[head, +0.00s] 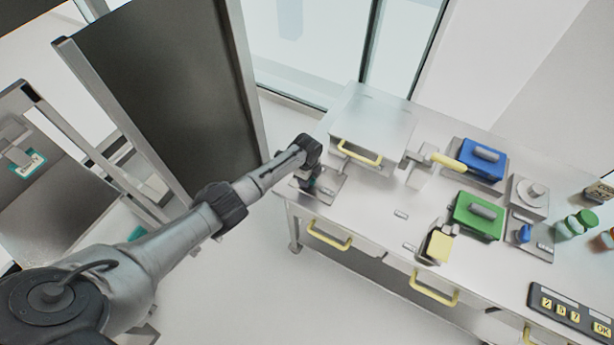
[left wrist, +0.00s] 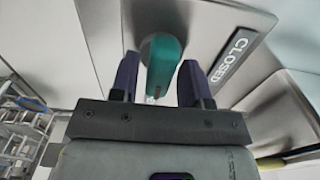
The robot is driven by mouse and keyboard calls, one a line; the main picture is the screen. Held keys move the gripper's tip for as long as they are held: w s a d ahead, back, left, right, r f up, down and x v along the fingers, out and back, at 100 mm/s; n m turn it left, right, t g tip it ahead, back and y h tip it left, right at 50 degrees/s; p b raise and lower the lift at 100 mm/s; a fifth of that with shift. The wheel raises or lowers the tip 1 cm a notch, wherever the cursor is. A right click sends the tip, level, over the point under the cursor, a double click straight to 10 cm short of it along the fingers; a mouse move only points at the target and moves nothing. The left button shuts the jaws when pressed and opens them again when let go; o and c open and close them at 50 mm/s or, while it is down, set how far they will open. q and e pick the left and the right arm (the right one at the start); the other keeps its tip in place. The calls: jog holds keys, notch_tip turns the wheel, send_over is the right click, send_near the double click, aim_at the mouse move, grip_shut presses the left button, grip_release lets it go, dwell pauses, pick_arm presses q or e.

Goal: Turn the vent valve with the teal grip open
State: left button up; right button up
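The vent valve's teal grip (left wrist: 163,58) shows in the left wrist view on a grey panel, beside a plate reading CLOSED (left wrist: 232,58). My left gripper (left wrist: 160,82) is open, with its two dark fingers on either side of the grip. Small gaps show between the fingers and the grip. In the head view my left gripper (head: 308,180) is at the left end of the bench, where my own arm hides most of the valve. My right gripper is in neither view.
The bench (head: 375,215) holds a metal box with a yellow handle (head: 360,153), a blue block (head: 482,160), a green block (head: 478,215) and a keypad (head: 570,310). A tall dark panel (head: 165,80) stands left of the bench. White floor is clear in front.

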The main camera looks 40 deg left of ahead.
pick_arm(q)
jog(key=shift+o, duration=0.6)
jog(key=shift+r, duration=0.1)
jog(key=shift+r, duration=0.25)
notch_tip(320, 180, up, 13)
jog(key=p, duration=0.1)
jog(key=shift+p, duration=0.3)
